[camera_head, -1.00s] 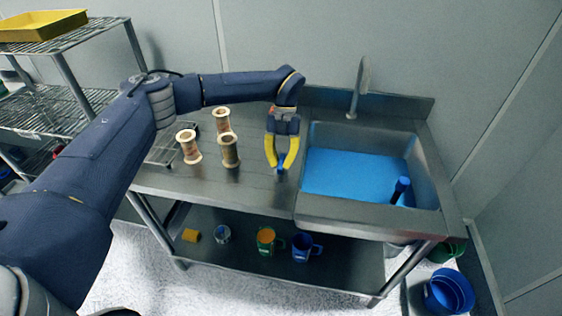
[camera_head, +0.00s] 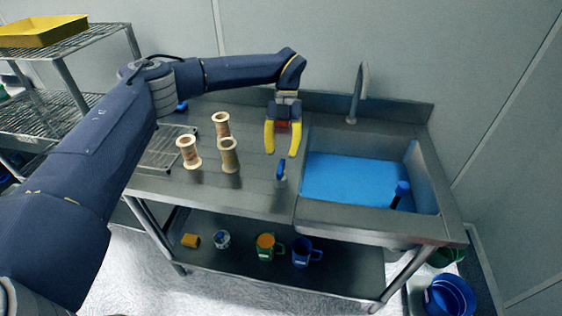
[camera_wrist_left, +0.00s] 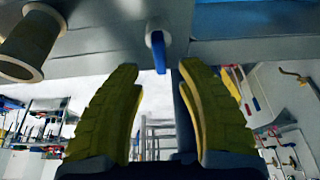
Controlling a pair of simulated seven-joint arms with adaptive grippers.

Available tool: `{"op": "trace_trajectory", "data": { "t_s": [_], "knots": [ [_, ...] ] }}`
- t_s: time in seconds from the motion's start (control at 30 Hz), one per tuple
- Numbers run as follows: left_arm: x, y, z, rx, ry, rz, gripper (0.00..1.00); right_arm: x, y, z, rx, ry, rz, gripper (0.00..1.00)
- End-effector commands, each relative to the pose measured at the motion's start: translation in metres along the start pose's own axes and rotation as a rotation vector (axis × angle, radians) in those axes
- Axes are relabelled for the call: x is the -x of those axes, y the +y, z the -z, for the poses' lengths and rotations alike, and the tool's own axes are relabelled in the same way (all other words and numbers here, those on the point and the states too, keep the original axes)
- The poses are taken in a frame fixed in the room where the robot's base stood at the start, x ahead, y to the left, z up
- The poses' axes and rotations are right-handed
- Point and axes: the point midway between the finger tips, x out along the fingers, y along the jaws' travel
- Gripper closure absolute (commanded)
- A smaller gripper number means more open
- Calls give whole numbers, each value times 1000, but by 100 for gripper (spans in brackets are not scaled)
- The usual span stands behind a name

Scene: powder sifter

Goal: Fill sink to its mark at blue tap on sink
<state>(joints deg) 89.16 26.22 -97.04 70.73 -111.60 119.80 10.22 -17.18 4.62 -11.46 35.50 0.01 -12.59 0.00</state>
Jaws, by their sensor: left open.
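The sink (camera_head: 428,178) is set in the right of the steel counter and holds blue water (camera_head: 345,178). No level mark can be made out. The blue tap (camera_head: 281,170) is a small blue handle on the counter just left of the basin. It also shows in the left wrist view (camera_wrist_left: 158,45), beyond the fingertips. My left gripper (camera_head: 282,153) is open and empty, its yellow fingers just above the blue tap and apart from it. In the left wrist view the two fingers (camera_wrist_left: 157,72) are spread wide. My right gripper is not in view.
A grey spout (camera_head: 356,90) rises behind the basin, and a blue upright piece (camera_head: 401,193) stands in the water. Several spools (camera_head: 230,155) stand on the counter at left. Mugs (camera_head: 303,252) sit on the lower shelf. Wire shelving (camera_head: 60,115) stands at far left.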

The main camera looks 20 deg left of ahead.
Motion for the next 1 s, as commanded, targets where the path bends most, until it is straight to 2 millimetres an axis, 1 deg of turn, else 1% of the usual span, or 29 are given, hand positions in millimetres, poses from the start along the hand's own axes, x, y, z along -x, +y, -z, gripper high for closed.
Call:
{"op": "trace_trajectory", "data": {
  "t_s": [0.03, 0.2, 0.4, 0.63, 0.9, 1.0],
  "knots": [
    [10, 0, -1, 2, -4, 0, 63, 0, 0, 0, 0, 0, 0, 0],
    [36, 0, 0, 1, -3, 1, 63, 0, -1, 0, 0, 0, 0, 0],
    [55, 0, 0, 2, 0, 0, 63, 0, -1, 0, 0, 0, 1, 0],
    [62, 0, 0, 0, 1, 1, 63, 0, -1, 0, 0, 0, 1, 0],
    [62, 0, 0, 0, 1, 1, 63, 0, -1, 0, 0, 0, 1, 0],
    [59, -5, 0, -14, 5, 25, 63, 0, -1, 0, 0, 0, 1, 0]
  ]
}}
